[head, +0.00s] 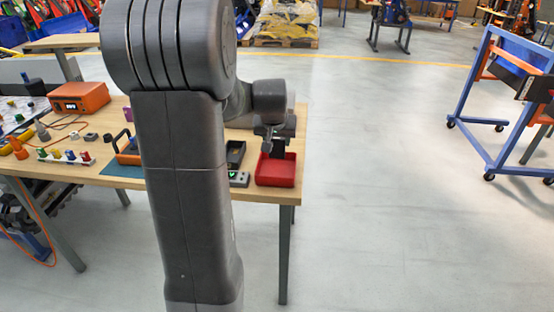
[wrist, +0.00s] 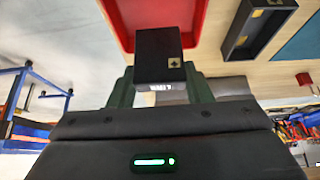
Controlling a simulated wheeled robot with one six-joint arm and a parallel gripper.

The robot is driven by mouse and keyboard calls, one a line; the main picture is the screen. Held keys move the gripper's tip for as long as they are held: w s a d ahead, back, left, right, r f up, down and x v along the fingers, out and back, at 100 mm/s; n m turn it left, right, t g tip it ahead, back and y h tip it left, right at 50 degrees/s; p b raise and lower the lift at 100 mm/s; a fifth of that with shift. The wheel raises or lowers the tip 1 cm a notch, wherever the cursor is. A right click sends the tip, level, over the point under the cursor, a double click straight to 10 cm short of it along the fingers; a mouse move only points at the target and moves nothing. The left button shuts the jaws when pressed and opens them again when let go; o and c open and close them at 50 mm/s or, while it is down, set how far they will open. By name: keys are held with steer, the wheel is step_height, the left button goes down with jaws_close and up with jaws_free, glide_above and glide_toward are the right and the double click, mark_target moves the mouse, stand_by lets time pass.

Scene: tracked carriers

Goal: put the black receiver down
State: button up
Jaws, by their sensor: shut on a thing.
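The black receiver (wrist: 160,50) is a small dark box with a pale square mark near one corner. My gripper (wrist: 160,84) is shut on it, one finger on each side, in the wrist view. In the head view my gripper (head: 272,140) is over the red tray (head: 276,181) at the table's right end. The red tray also shows at the top of the wrist view (wrist: 124,24), behind the receiver. I cannot tell whether the receiver touches the tray. My arm hides part of the table.
A black open box (head: 235,153) stands left of the red tray, with a small grey device (head: 239,179) with a green light in front. An orange unit (head: 79,97) and small parts are further left. The floor right of the table is clear up to a blue cart (head: 484,105).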

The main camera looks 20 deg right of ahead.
mark_target(276, 152)
steer(key=shift+f, duration=2.9)
steer(key=shift+b, duration=0.3)
steer(key=shift+f, duration=0.2)
steer(key=o, duration=1)
steer(key=shift+r, duration=0.1)
steer(key=shift+s+a+r, duration=0.1)
steer(key=shift+r, duration=0.35)
steer(key=p+v, duration=0.1)
steer(key=v, duration=1)
steer(key=shift+s+r, duration=0.1)
steer(key=shift+s, duration=0.05)
